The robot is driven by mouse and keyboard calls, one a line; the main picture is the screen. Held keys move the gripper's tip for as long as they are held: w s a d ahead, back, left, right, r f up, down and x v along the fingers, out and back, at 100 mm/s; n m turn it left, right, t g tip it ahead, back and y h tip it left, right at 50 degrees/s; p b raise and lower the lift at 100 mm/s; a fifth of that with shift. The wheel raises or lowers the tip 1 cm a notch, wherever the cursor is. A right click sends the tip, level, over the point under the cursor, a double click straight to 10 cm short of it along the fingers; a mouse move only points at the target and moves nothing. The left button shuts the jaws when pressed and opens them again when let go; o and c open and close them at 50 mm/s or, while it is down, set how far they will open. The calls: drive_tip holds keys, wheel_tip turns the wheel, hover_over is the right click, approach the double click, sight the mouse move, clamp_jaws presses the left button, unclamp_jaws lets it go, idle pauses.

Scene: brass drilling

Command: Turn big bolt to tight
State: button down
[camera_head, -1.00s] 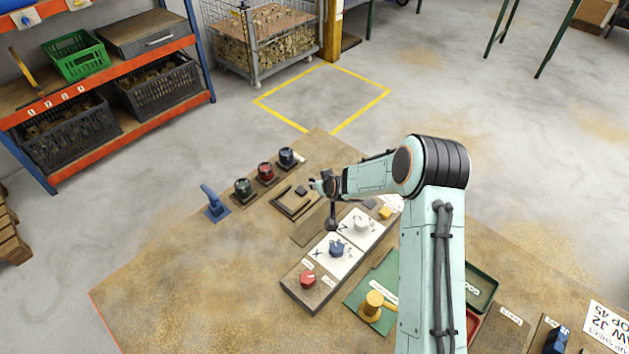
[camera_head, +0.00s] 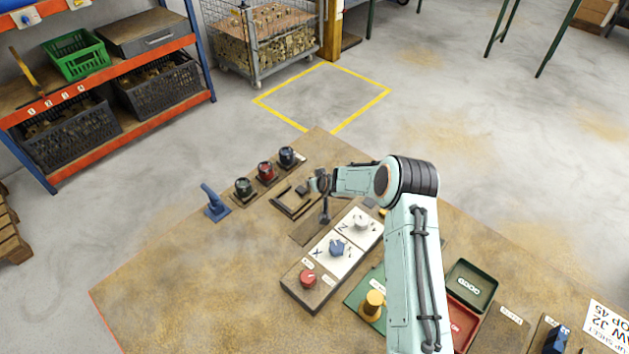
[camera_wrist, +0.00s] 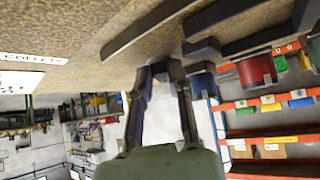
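I cannot pick out a big bolt with certainty in either view. My gripper (camera_head: 324,215) is at the near right side of a dark frame-like fixture (camera_head: 287,209) on the bench, pointing down. In the wrist view the fingers of my gripper (camera_wrist: 160,72) converge at their tips close to the bench and dark bars (camera_wrist: 205,48) of the fixture. The tips are dark and blurred together, so I cannot tell whether they are shut or hold something. A small dark block (camera_head: 302,189) sits at the fixture's far side.
A panel with a red knob (camera_head: 308,279), a blue knob (camera_head: 337,248) and a white knob (camera_head: 361,223) lies in front of my gripper. Black (camera_head: 243,187), red (camera_head: 265,171) and blue (camera_head: 286,156) holders stand beyond the fixture. A blue lever (camera_head: 212,203) stands left.

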drive_tip(key=shift+a+m, duration=0.15)
drive_tip(key=shift+m, duration=0.15)
drive_tip(key=shift+a+m+h, duration=0.2)
drive_tip(key=shift+m+h, duration=0.9)
drive_tip(key=shift+m, duration=0.1)
drive_tip(key=shift+a+m+h, duration=0.15)
drive_tip(key=shift+m+h, duration=0.85)
drive_tip(key=shift+m, duration=0.3)
drive_tip(key=c, duration=1.3)
unclamp_jaws()
drive_tip(key=v, duration=1.2)
drive_tip(key=shift+s+a, duration=0.1)
